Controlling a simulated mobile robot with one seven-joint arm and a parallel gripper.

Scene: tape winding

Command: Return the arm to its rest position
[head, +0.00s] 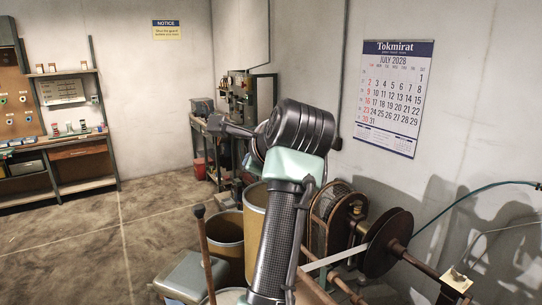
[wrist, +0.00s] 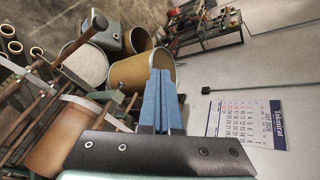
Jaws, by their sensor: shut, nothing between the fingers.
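My arm (head: 285,200) rises in the middle of the head view, bent at a dark ribbed joint, with its black and pale green links in front of the machinery. My gripper (wrist: 161,75) shows in the wrist view as two blue fingers side by side. They are shut with nothing between them. The fingers are in the air, and a tan drum (wrist: 140,74) appears behind them. In the head view I cannot clearly make out the fingers.
The winding machine has a dark disc (head: 388,245) at the lower right. Open drums (head: 227,228) stand behind my arm. A workbench (head: 208,130) is at the back, shelving (head: 75,150) at the left. A calendar (head: 394,96) hangs right. Floor (head: 100,235) at left is clear.

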